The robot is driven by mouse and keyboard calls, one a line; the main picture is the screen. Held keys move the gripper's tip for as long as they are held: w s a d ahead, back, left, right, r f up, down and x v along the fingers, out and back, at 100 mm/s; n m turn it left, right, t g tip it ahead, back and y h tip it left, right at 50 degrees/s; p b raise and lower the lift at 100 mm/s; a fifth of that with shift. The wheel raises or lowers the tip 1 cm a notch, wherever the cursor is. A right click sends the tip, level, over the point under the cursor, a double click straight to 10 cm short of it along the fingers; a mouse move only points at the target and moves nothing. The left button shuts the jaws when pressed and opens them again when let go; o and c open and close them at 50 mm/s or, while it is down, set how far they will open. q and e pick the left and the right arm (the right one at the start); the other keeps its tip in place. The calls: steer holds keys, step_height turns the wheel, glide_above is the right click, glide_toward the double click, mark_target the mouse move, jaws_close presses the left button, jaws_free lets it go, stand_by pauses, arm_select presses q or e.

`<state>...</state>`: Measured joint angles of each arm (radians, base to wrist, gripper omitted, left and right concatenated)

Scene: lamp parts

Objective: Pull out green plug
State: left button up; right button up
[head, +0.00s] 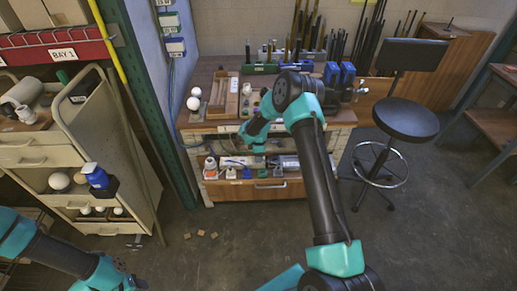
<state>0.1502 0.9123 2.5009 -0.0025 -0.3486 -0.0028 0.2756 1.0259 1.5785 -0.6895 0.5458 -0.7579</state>
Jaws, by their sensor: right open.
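My right arm reaches forward to the wooden workbench (340,118). Its gripper (246,141) is open at the bench's front edge, above the lower shelf. On that shelf, below and left of the gripper, several small plug-like pieces stand in a row. One small greenish piece (231,173) among them looks like the green plug, but it is too small to be sure. Beside it are an orange and white piece (210,165) and a white one. The gripper appears apart from them.
A black stool (404,120) stands right of the bench. Small wooden blocks lie on the floor, which is otherwise mostly clear.

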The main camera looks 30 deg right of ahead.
steer(key=shift+f, duration=0.85)
jaws_close()
steer(key=shift+r, duration=0.7)
stand_by(1.3)
steer(key=shift+r, duration=2.45)
